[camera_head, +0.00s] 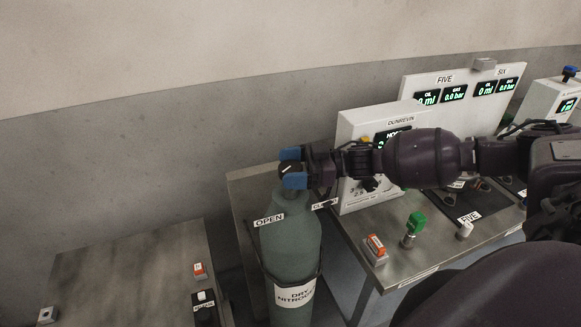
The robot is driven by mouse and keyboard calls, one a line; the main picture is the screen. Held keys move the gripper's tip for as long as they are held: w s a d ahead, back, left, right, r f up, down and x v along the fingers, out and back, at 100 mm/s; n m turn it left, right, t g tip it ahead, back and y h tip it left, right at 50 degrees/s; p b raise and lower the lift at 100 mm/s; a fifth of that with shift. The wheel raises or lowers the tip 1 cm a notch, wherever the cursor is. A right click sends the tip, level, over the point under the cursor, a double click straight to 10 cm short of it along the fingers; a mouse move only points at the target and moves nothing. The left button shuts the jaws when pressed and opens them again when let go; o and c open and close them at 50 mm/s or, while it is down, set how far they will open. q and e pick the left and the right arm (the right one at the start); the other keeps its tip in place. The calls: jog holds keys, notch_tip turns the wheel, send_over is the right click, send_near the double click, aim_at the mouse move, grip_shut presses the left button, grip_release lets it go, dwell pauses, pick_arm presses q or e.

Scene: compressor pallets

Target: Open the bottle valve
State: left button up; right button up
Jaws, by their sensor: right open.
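The green gas bottle (291,245) stands upright left of the bench, with a "DRY NITROGEN" label low on its body and an "OPEN" tag at its shoulder. A second tag to the right is partly hidden. The dark round bottle valve (290,167) with a white mark is on top. My right gripper (292,168) reaches in from the right, its blue fingertips open on the far and near sides of the valve. I cannot tell if they touch it. My left gripper is not in view.
A lower table (130,275) is at left. My right arm covers part of the panel.

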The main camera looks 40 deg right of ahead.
pick_arm(q)
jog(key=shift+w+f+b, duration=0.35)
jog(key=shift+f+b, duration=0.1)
jog(key=shift+b, duration=0.5)
pick_arm(e)
jog(key=v, duration=1)
jog(key=shift+s+d, duration=0.15)
jog(key=shift+d, duration=0.2)
jog(key=shift+f, duration=0.1)
